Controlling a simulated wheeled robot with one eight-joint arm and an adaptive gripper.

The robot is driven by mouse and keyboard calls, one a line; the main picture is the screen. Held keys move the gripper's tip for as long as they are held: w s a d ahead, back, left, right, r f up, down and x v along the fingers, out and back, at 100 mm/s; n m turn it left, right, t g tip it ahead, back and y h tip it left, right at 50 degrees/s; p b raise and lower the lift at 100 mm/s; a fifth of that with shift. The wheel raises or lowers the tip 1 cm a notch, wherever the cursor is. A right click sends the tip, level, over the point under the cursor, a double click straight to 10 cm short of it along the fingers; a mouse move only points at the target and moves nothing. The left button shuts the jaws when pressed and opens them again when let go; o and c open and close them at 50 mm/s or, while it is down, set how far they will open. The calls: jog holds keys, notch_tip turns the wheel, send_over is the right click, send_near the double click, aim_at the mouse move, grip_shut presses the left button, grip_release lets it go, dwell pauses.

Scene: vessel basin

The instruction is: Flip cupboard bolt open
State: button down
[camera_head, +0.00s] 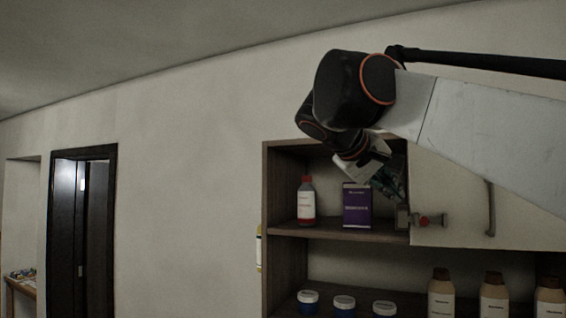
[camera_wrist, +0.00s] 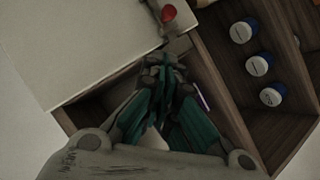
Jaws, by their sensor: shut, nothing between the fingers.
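The bolt with its red knob (camera_head: 423,221) sits at the lower left corner of the white cupboard door (camera_head: 455,190). In the wrist view the red knob (camera_wrist: 169,14) shows at the top, with the grey bolt bracket just below it. My gripper (camera_wrist: 165,65) is shut and empty, its fingertips close to the bracket and below the knob. I cannot tell whether they touch. In the head view my gripper (camera_head: 398,192) is partly hidden by my arm and lies just above and left of the bolt.
The open wooden shelf (camera_head: 340,232) holds a red-capped bottle (camera_head: 306,203) and a purple box (camera_head: 356,206) beside the door. Blue-and-white jars (camera_head: 344,305) and brown-capped bottles (camera_head: 494,298) stand below. The door has a vertical handle (camera_head: 490,208). A dark doorway is far left.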

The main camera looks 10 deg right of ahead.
aim_at(417, 217)
jog(key=d+f, duration=0.4)
jog(key=shift+s+d, duration=0.1)
jog(key=shift+r, duration=0.1)
